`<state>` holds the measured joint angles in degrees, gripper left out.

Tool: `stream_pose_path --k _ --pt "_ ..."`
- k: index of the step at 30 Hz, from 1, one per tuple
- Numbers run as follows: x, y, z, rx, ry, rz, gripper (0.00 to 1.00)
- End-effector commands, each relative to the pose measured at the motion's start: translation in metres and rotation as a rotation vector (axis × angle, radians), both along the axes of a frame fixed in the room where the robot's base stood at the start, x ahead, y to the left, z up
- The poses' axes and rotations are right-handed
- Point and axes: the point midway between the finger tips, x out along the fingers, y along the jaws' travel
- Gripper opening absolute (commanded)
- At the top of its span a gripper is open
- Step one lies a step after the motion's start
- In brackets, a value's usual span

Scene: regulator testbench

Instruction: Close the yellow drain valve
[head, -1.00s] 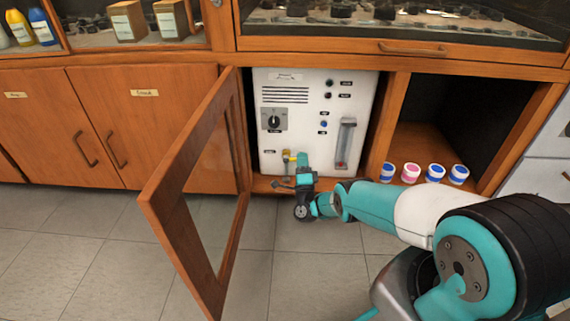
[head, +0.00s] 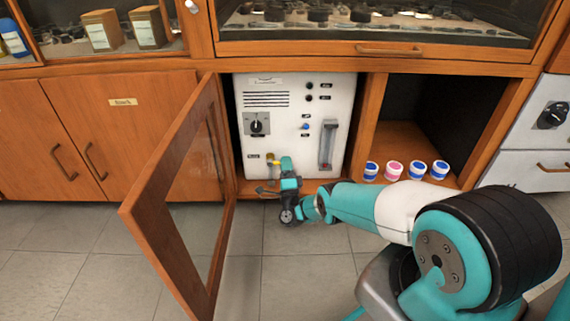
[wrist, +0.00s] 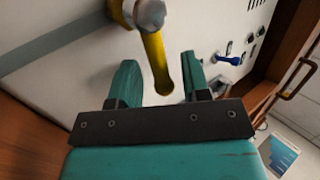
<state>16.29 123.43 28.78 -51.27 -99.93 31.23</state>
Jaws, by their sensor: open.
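The yellow drain valve (head: 270,158) sits low on the front of the white regulator panel (head: 343,93). In the wrist view, its yellow lever (wrist: 157,65) hangs from a round silver fitting (wrist: 150,13). My gripper (wrist: 159,62) is open, with one teal finger on each side of the lever's lower part.
An open glazed wooden door (head: 145,222) stands left of the panel. The panel also carries a black dial (head: 256,124), a blue knob (head: 305,127) and a flow tube (head: 327,145).

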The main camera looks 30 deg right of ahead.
Motion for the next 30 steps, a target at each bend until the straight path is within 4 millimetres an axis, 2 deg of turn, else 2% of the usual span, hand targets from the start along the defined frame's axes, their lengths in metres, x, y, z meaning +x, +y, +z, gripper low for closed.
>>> stream_pose_path --k 15,21,30 --pt "-0.074 0.037 -0.056 0.002 0.004 0.002 0.43" --pt "-0.085 0.042 -0.064 0.0 0.002 0.002 0.43" --pt "-0.086 0.042 -0.064 0.001 0.002 0.001 0.43"
